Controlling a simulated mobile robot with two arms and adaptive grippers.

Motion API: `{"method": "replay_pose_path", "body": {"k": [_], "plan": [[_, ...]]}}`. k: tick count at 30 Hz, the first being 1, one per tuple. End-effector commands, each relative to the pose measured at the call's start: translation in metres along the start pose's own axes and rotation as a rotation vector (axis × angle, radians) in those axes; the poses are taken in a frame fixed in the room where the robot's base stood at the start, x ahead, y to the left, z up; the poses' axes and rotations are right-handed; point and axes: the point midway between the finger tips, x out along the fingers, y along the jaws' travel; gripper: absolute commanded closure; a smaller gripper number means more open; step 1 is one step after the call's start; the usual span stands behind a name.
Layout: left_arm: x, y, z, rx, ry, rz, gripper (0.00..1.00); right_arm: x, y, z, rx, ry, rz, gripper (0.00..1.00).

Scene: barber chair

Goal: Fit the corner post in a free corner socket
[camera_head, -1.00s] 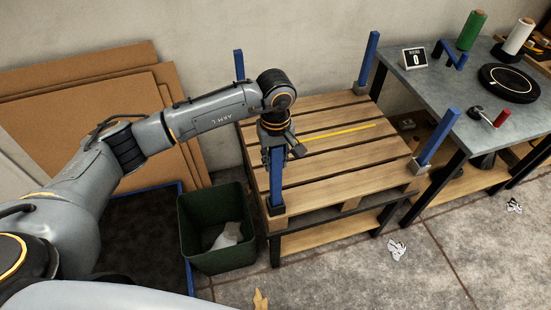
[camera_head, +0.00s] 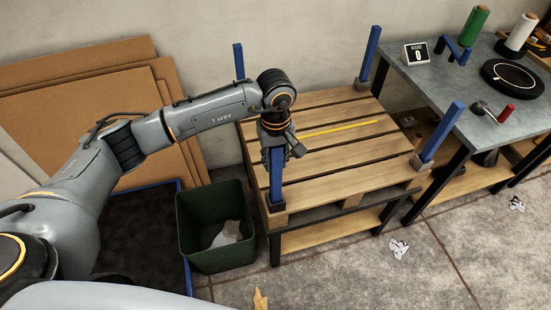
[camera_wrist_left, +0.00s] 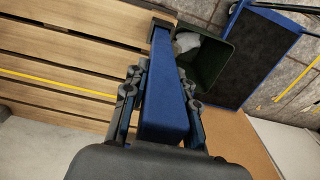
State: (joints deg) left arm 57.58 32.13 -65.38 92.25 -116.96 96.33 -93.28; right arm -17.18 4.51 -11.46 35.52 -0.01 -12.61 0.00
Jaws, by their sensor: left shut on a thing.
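The blue corner post (camera_head: 276,185) stands upright at the front left corner of the wooden pallet (camera_head: 330,147). Its foot is at the dark corner socket (camera_head: 276,207) there and looks to be inside it. My left gripper (camera_head: 275,158) is shut on the upper part of this post. The post (camera_wrist_left: 164,100) also shows between the fingers in the left wrist view, its far end at the pallet corner. Other blue posts stand in the back left (camera_head: 239,62), back right (camera_head: 369,58) and front right (camera_head: 442,132) corners. My right gripper is not in view.
A dark green bin (camera_head: 215,245) stands left of the pallet, close to the held post. A grey workbench (camera_head: 470,90) is at the right. A yellow strip (camera_head: 340,130) lies on the pallet. Cardboard sheets (camera_head: 80,75) lean on the wall.

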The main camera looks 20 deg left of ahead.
Motion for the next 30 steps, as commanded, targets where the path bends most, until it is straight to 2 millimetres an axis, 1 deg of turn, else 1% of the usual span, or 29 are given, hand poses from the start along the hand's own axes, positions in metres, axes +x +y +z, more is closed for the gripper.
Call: {"method": "replay_pose_path", "body": {"k": [1, 4, 12, 16, 20, 27, 30], "plan": [[-0.001, 0.000, 0.000, 0.000, 0.001, 0.001, 0.67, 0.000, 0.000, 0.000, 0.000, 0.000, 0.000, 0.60], [-0.001, 0.000, 0.000, 0.000, 0.000, 0.001, 0.46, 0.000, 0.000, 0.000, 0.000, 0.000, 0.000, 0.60], [0.000, 0.000, 0.000, 0.000, -0.001, 0.000, 0.46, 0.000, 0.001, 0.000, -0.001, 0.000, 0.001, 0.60], [-0.006, 0.000, -0.001, 0.000, 0.001, 0.002, 0.46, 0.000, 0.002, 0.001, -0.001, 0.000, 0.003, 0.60], [-0.026, 0.001, -0.001, 0.001, 0.004, 0.003, 0.46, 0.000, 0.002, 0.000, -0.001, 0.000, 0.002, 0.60], [-0.078, 0.001, -0.001, 0.001, 0.005, 0.004, 0.46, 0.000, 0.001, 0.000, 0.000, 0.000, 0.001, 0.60], [-0.096, 0.001, -0.001, 0.000, 0.004, 0.003, 0.46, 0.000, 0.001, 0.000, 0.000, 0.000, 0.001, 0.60]]}}
